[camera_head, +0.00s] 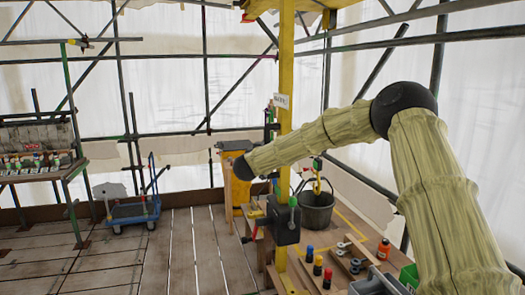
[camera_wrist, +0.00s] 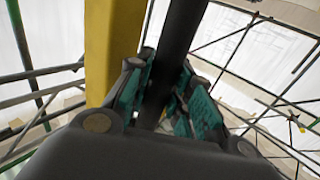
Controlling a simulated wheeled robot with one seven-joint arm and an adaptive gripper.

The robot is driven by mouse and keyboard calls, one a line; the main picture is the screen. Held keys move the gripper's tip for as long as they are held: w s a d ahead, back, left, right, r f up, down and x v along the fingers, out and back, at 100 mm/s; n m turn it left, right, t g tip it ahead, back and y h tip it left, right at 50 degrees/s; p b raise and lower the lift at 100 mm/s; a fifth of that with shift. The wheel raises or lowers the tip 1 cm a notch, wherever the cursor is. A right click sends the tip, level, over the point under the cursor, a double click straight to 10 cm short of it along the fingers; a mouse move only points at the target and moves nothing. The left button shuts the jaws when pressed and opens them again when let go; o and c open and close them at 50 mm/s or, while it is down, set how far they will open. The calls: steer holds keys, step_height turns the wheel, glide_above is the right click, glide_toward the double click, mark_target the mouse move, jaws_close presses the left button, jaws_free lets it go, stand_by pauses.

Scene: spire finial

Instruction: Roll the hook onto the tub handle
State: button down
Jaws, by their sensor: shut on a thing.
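The yellow hook (camera_head: 317,182) hangs at the mouth of the black tub (camera_head: 316,212), just right of the yellow post (camera_head: 285,75). I cannot tell whether the hook touches the tub's thin handle. My arm reaches in from the right, across the post, and its end is by the post's left side. In the wrist view my gripper (camera_wrist: 163,95), with teal pads, is shut on a dark bar (camera_wrist: 182,30). The bar runs up beside the yellow post, which also shows in the wrist view (camera_wrist: 112,45). My fingertips do not show clearly in the head view.
A black box (camera_head: 286,222) with coloured handles is on the post. The bench at the lower right holds several small bottles, tools and an orange bottle (camera_head: 383,249). A blue cart (camera_head: 133,210) stands at the left. The plank floor between is mostly clear.

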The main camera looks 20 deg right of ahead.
steer(key=c, duration=1.3)
jaws_free()
steer(key=shift+d, duration=0.1)
steer(key=shift+o, duration=0.2)
steer(key=v, duration=1.2)
